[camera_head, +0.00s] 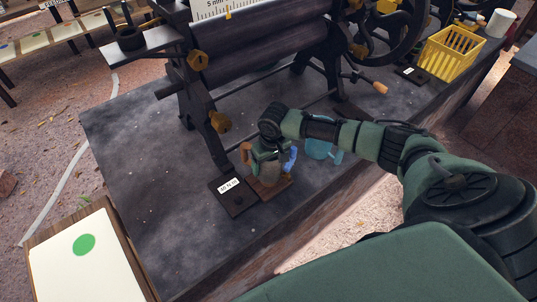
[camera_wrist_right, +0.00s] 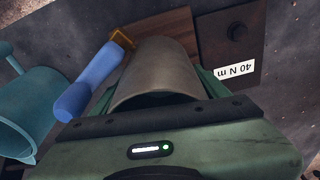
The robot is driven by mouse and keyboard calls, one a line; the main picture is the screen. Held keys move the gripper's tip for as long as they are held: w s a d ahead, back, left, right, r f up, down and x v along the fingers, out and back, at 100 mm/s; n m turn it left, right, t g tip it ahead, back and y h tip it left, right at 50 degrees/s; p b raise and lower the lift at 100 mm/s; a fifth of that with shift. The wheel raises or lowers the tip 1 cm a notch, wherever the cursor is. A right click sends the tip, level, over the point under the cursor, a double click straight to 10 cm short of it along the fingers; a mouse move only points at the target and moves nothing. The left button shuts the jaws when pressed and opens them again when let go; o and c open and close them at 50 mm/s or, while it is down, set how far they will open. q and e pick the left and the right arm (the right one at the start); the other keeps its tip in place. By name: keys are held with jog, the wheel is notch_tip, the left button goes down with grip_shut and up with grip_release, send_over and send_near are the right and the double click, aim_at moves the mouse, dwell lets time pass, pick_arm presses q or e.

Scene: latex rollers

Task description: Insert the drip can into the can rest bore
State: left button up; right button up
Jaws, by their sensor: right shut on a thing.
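The drip can is a grey-beige cylinder with a blue part on one side; it fills the middle of the right wrist view (camera_wrist_right: 160,72) and shows partly in the head view (camera_head: 268,174). My right gripper (camera_head: 268,155) is shut on it from above. A brown wooden block (camera_head: 283,186), which looks like the can rest, lies directly beneath the can. Its bore is hidden behind the can and gripper. I cannot tell whether the can's bottom is in the bore, touching the block or just above it. My left gripper is not in view.
A dark plate labelled 40 N m (camera_head: 238,203) lies beside the block. A teal mug (camera_head: 321,150) stands close by on the right. The black roller machine (camera_head: 262,45) is behind. A yellow basket (camera_head: 449,54) is at the back right. The bench (camera_head: 150,150) is clear at left.

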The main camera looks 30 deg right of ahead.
aim_at(265, 164)
jog(key=o, duration=2)
jog(key=r, duration=0.2)
jog(key=r+b, duration=0.1)
jog(key=r, duration=0.2)
jog(key=s+r, duration=0.1)
jog(key=r, duration=0.2)
jog(key=shift+a+b, duration=0.1)
jog(key=shift+b, duration=0.2)
jog(key=shift+s+f, duration=0.1)
jog(key=shift+s, duration=0.05)
